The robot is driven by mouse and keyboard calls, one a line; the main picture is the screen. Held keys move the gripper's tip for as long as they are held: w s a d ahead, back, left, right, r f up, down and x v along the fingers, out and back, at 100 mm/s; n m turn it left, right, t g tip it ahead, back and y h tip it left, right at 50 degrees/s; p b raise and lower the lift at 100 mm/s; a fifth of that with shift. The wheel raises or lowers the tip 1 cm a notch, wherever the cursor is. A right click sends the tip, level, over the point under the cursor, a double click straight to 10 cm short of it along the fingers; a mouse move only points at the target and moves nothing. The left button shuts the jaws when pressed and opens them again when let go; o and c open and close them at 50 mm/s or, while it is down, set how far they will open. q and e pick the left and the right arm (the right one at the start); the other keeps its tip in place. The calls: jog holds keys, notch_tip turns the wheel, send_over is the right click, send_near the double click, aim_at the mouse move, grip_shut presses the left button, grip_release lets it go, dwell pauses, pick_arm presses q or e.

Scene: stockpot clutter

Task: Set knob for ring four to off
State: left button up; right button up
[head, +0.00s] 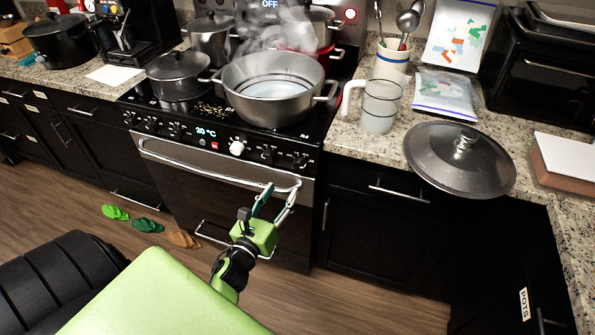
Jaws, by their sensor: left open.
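The stove (215,150) has a row of knobs on its front panel. One white knob (237,148) stands out among black ones. A black knob (267,154) is just right of it, and another black knob (300,160) is near the right end. The labels are too small to tell surely which knob is for ring four. My left gripper (283,188) is open and empty in front of the oven door, below the right-hand knobs and apart from them. My right gripper is not in view.
A steaming open stockpot (270,88) stands on the cooktop, beside a lidded black pot (178,75). A red light (350,14) glows on the back panel. A measuring jug (380,105) and a large lid (460,160) are on the right counter. The oven handle (215,165) juts out below the knobs.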

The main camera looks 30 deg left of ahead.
aim_at(298, 168)
pick_arm(q)
jog(key=w, duration=0.3)
jog(key=w+a+p, duration=0.1)
jog(key=w, duration=0.6)
jog(key=shift+a, duration=0.15)
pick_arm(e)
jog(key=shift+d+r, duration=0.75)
pick_arm(q)
jog(key=c, duration=1)
jog(key=shift+c, duration=0.4)
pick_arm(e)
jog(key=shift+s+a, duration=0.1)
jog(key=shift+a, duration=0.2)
